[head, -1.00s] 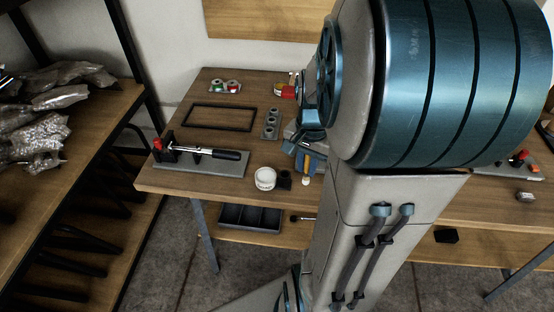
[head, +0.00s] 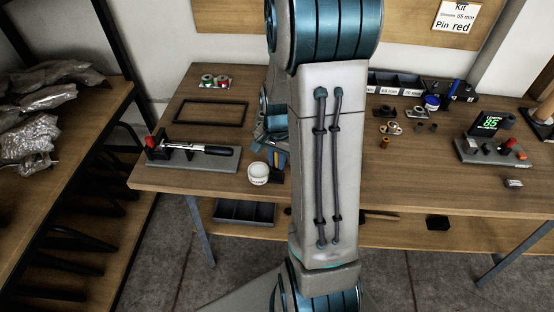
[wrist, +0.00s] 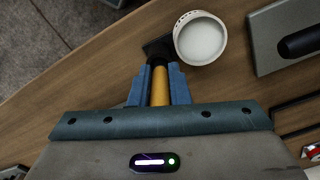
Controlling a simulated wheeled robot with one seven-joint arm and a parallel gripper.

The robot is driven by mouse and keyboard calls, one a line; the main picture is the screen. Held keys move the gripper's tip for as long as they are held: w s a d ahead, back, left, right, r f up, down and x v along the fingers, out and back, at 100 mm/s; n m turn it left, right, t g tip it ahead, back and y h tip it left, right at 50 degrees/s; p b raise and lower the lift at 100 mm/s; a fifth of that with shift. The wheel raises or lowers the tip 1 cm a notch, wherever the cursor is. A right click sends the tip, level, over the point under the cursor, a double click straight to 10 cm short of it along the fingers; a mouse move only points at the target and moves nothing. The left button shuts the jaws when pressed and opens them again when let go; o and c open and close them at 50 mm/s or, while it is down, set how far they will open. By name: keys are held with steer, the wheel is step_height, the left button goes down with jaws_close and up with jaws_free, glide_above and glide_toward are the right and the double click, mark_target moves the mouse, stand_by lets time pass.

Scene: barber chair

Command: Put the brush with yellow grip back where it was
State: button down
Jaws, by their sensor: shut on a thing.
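The brush with yellow grip (wrist: 160,88) is held between the blue fingers of my gripper (wrist: 159,86) in the wrist view. Its far end meets a small black block (wrist: 157,47); I cannot tell whether it is in the block or only above it. The block stands right beside a white round tub (wrist: 200,40), also visible in the head view (head: 258,174). In the head view my gripper (head: 276,156) is above the table just behind the tub, partly hidden by my arm.
On the wooden table (head: 164,180), a grey fixture with a black-handled tool (head: 205,152) lies left of the tub. A black frame (head: 210,114) lies behind it. Small parts and a display stand (head: 486,125) are on the right. A black tray (head: 243,212) sits below.

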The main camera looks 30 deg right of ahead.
steer(key=shift+f, duration=0.3)
steer(key=shift+f, duration=0.2)
steer(key=c, duration=1.4)
jaws_free()
steer(key=shift+o, duration=0.2)
